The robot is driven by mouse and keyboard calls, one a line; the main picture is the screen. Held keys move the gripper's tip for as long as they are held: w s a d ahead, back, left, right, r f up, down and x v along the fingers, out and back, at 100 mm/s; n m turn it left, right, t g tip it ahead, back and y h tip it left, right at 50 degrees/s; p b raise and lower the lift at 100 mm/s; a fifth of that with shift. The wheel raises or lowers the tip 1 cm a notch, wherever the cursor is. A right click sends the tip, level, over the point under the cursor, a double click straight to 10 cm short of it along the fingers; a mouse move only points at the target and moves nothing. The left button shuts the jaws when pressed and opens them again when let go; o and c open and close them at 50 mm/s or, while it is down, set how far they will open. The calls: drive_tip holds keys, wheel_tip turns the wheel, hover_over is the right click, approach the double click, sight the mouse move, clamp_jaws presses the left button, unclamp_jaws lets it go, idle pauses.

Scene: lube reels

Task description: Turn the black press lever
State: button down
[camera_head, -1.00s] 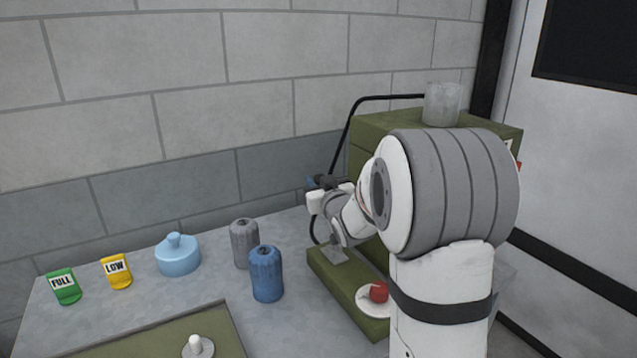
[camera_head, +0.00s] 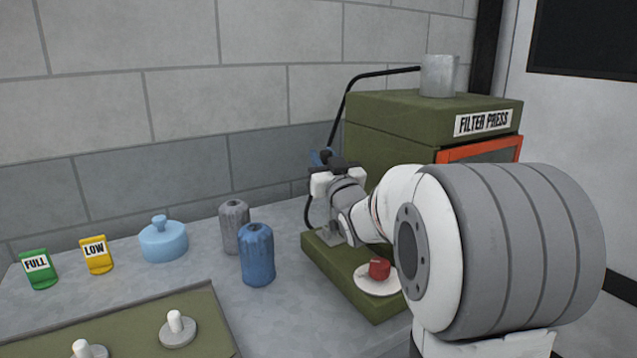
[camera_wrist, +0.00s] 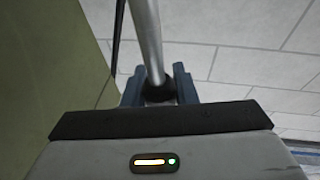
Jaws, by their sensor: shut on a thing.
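The green filter press (camera_head: 400,130) stands at the right in the head view, with a "FILTER PRESS" label and an orange-red frame on its front. My gripper (camera_head: 322,159) is at the press's left side, its blue fingertips partly hidden by my wrist. In the wrist view the blue fingers (camera_wrist: 159,86) are shut on a black part (camera_wrist: 157,95), which I take as the black press lever. A grey metal rod (camera_wrist: 148,40) runs up from between the fingers. Most of the lever is hidden.
A black hose (camera_head: 350,95) curves down behind my gripper. A white disc with a red knob (camera_head: 379,268) sits on the press base. Blue (camera_head: 257,255) and grey (camera_head: 233,226) canisters, a light-blue lidded pot (camera_head: 163,240) and FULL and LOW tags stand left.

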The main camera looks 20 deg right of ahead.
sight(331, 155)
drive_tip(key=s+t+b, duration=0.1)
drive_tip(key=s+b, duration=0.1)
drive_tip(key=b, duration=0.2)
drive_tip(key=s+d+t+b, duration=0.1)
drive_tip(key=s+b, duration=0.1)
drive_tip(key=b, duration=0.1)
drive_tip(key=shift+r+m+t+b, duration=0.15)
drive_tip(key=shift+m+t+b, duration=0.25)
drive_tip(key=shift+r, duration=0.1)
